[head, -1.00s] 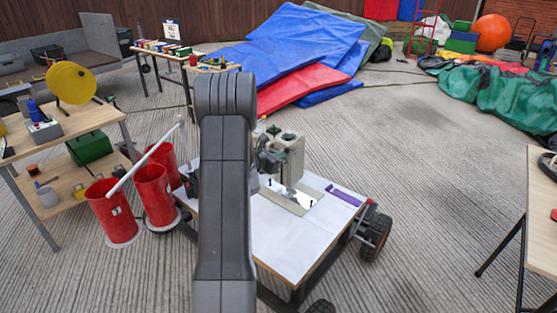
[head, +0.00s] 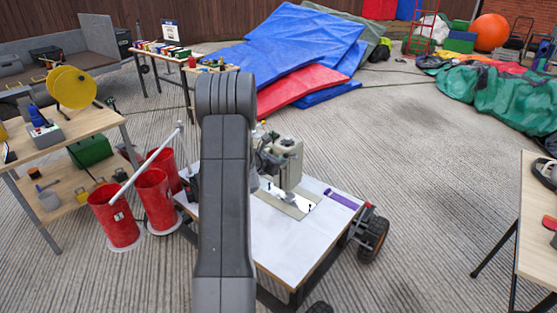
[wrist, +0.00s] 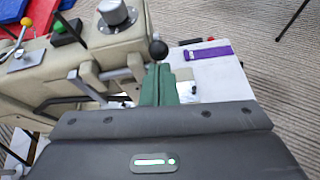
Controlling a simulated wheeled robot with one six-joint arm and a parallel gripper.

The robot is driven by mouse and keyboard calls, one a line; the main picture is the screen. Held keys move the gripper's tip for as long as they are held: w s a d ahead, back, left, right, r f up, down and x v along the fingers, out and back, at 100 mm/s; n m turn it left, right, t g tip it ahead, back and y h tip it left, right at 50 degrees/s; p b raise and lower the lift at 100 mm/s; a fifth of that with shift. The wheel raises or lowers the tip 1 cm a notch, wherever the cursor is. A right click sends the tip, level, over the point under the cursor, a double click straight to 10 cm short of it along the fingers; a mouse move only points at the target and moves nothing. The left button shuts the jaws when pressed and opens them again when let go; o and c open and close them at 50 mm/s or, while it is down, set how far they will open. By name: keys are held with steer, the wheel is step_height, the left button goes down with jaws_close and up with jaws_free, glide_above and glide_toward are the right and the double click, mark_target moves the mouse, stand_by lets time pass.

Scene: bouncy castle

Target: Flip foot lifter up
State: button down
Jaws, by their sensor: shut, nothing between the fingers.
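A beige sewing machine (head: 289,150) stands on the white-topped cart (head: 290,245), and its head fills the upper left of the wrist view (wrist: 75,68). A grey metal lever (wrist: 112,73) sticks out from its side, and a black ball knob (wrist: 158,50) shows at the fingertips; this looks like the foot lifter. My gripper (wrist: 166,72) has green fingers closed together, with nothing seen between them. The fingers are right by the knob and lever end; I cannot tell whether they touch. In the head view my arm hides much of the machine's left side.
A purple strip (head: 342,198) lies on the cart top at the right. Red buckets (head: 155,197) with a white pole across them stand left of the cart. A wooden workbench (head: 80,125) is at the left, another table (head: 537,220) at the right.

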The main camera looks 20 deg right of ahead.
steer(key=r+y+p, duration=0.1)
steer(key=p, duration=0.4)
steer(key=w+d+r+g+y+p, duration=0.1)
steer(key=r+p, duration=0.1)
steer(key=p, duration=0.3)
steer(key=d+r+g+y+p, duration=0.1)
steer(key=y+p, duration=0.1)
steer(key=p, duration=0.4)
steer(key=shift+w+d+r, duration=0.15)
steer(key=shift+d+r, duration=0.05)
steer(key=shift+r, duration=0.2)
steer(key=d+r+p, duration=0.1)
steer(key=p, duration=0.2)
steer(key=shift+w+d, duration=0.15)
steer(key=shift+w, duration=0.25)
steer(key=shift+w+d+r+p, duration=0.25)
steer(key=shift+w+d+p, duration=0.1)
steer(key=shift+d, duration=0.15)
steer(key=shift+w+d+r+p, duration=0.2)
steer(key=shift+d+r+p, duration=0.1)
steer(key=shift+d, duration=0.15)
steer(key=shift+w+d+r+p, duration=0.2)
steer(key=shift+w+d+p, duration=0.35)
steer(key=shift+d, duration=0.4)
steer(key=shift+w+d, duration=0.35)
steer(key=shift+d, duration=0.2)
steer(key=shift+w+d, duration=0.3)
steer(key=shift+d, duration=0.2)
steer(key=shift+d, duration=0.2)
